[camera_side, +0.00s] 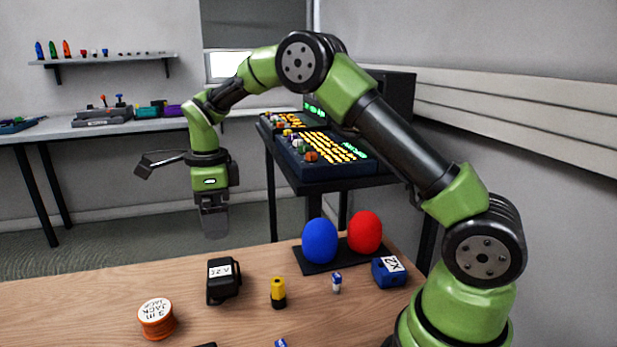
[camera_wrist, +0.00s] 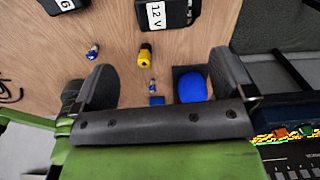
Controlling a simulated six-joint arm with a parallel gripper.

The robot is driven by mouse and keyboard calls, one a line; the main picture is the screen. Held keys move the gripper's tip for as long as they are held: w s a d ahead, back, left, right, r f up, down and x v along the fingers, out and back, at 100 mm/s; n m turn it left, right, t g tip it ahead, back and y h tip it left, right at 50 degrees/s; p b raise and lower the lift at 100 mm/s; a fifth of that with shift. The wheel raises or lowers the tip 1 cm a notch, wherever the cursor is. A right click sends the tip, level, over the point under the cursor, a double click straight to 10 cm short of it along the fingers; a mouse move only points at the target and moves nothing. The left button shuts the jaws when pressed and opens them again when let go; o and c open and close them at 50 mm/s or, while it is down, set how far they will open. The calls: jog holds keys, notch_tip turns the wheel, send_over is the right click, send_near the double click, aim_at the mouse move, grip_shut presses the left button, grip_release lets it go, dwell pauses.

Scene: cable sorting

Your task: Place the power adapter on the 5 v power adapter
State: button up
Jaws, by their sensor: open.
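A black power adapter (camera_side: 222,287) with a white label stands on the table in the side view. The wrist view shows an adapter labelled 12 V (camera_wrist: 178,22) at the top edge and another black labelled block (camera_wrist: 78,4), cut off, at top left. I see no label that reads 5 V. My gripper (camera_side: 214,222) hangs in the air above the table's far edge, behind the black adapter and apart from it. In the wrist view my gripper (camera_wrist: 163,88) has its fingers spread wide with nothing held.
An orange spool (camera_side: 157,325), yellow connector (camera_side: 278,290), small blue-white plug (camera_side: 337,284) and blue labelled box (camera_side: 384,279) are on the table. Blue (camera_side: 319,243) and red (camera_side: 365,233) rounded objects stand on a dark base at right. Bare wood lies between them.

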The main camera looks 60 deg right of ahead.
jog(key=s+a+r+n+t, duration=0.1)
jog(key=s+r+n+t, duration=0.1)
jog(key=s+r+n, duration=0.65)
jog(key=s+a+r+n+t+y, duration=0.1)
jog(key=s+r+n+t, duration=0.1)
jog(key=s+n, duration=0.5)
jog(key=s+a+r+n+t+y, duration=0.1)
jog(key=s+r+n+t, duration=0.2)
jog(key=s+n, duration=0.3)
jog(key=s, duration=0.3)
jog(key=shift+s+a+n, duration=0.35)
jog(key=shift+a, duration=0.05)
